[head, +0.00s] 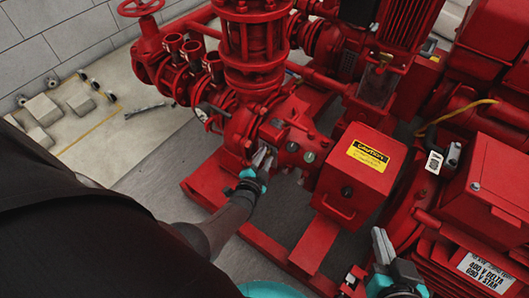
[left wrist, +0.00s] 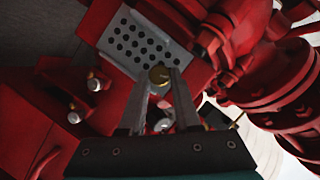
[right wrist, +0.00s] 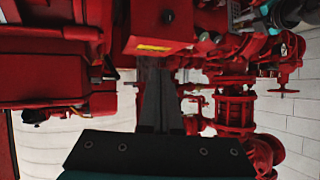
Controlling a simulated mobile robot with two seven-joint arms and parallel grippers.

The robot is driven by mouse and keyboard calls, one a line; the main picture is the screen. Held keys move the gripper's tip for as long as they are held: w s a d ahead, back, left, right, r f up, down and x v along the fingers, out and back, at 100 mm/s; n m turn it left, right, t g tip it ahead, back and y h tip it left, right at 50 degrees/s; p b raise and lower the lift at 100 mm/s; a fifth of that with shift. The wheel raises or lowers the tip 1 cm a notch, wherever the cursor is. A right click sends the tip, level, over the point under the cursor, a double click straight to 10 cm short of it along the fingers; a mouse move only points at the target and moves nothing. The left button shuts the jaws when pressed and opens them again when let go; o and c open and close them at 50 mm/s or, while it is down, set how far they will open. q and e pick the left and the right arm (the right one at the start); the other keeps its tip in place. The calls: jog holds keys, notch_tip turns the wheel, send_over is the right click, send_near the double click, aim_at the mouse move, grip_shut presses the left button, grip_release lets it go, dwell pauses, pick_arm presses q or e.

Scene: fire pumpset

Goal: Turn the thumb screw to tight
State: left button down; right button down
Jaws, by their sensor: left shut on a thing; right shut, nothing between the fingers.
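My right gripper (head: 381,243) is shut and empty, low at the right in the head view. Its closed fingers (right wrist: 158,85) also show in the right wrist view.
A red box with a yellow caution label (head: 367,155) stands right of my left gripper. A red cabinet (head: 485,185) is at the far right. Red pipes and a handwheel (head: 141,7) rise at the back left. Grey blocks and a wrench (head: 146,109) lie on the floor at left.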

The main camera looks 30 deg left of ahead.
pick_arm(q)
jog(key=shift+d+f+m+t+y+b, duration=0.15)
jog(key=shift+m+y+b, duration=0.1)
jog(key=shift+m+b, duration=0.15)
jog(key=shift+f+m+t+y+b, duration=0.15)
jog(key=shift+m+y+b, duration=0.1)
jog(key=shift+m, duration=0.25)
jog(key=shift+r+m+t+y+b, duration=0.1)
jog(key=shift+m+t+y+b, duration=0.35)
jog(key=shift+m, duration=0.75)
pick_arm(e)
jog(key=shift+s+a+r+m+t+y, duration=0.15)
jog(key=shift+a+r+t+y, duration=0.3)
jog(key=shift+t, duration=0.35)
jog(key=shift+s+a+r+m+t+y, duration=0.1)
jog(key=shift+s+a+r+t+y, duration=0.1)
jog(key=shift+a+r+t, duration=0.45)
jog(key=shift+s+a+r+m+t+y, duration=0.15)
jog(key=shift+a+r+t+y, duration=0.3)
jog(key=shift+t, duration=0.5)
jog(key=shift+a+f, duration=0.1)
pick_arm(q)
jog(key=c, duration=0.6)
grip_release()
